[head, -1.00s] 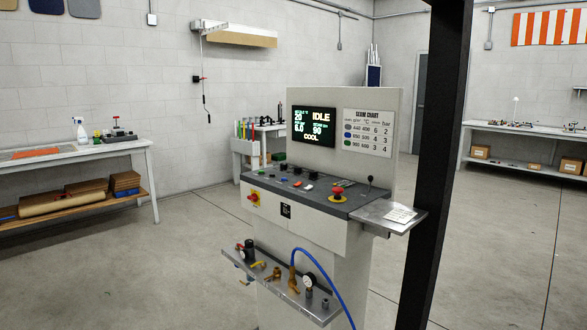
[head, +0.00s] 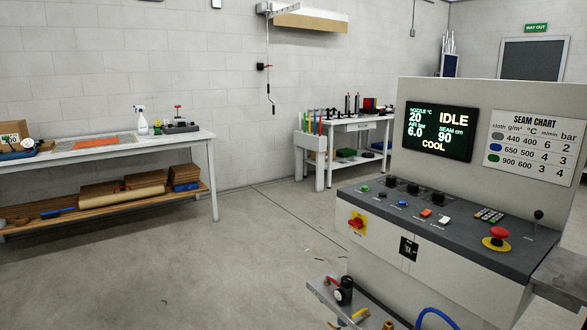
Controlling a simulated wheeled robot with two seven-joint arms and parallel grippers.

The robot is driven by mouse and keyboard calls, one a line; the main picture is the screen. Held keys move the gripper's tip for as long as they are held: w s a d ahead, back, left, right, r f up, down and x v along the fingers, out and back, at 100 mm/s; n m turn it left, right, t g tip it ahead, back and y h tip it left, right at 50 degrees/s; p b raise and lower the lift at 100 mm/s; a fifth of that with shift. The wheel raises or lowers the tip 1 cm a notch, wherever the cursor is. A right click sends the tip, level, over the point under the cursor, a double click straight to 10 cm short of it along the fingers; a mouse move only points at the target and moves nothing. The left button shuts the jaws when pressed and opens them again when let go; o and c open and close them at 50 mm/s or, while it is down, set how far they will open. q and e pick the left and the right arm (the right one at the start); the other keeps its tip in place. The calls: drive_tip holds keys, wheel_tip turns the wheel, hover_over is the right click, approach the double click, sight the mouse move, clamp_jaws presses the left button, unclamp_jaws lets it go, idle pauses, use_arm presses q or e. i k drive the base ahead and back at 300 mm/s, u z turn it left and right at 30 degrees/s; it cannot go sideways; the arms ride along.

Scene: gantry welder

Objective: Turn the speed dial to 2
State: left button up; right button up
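The control console (head: 450,222) stands at the right in the head view. Several black knobs, including this dial (head: 413,188), sit along the back of its sloped panel; their labels are too small to tell which is the speed dial or where it points. The console screen (head: 433,131) reads IDLE, COOL, nozzle 20, air 6.0 and seam 90. The seam chart (head: 532,143) beside it lists m/min values 6, 4 and 3 in one column and bar values 2, 3 and 4 in the other. Neither of my grippers is in view.
A red mushroom button (head: 499,233) and a lever (head: 538,215) are at the panel's right. A red-yellow switch (head: 356,222) is on the front. A lower shelf (head: 322,288) with valves juts out. A workbench (head: 100,150) is at left; open floor (head: 230,270) lies between.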

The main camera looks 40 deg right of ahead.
sight(412, 187)
drive_tip(key=z, duration=0.15)
drive_tip(key=i, duration=1.65)
drive_tip(key=z, duration=0.85)
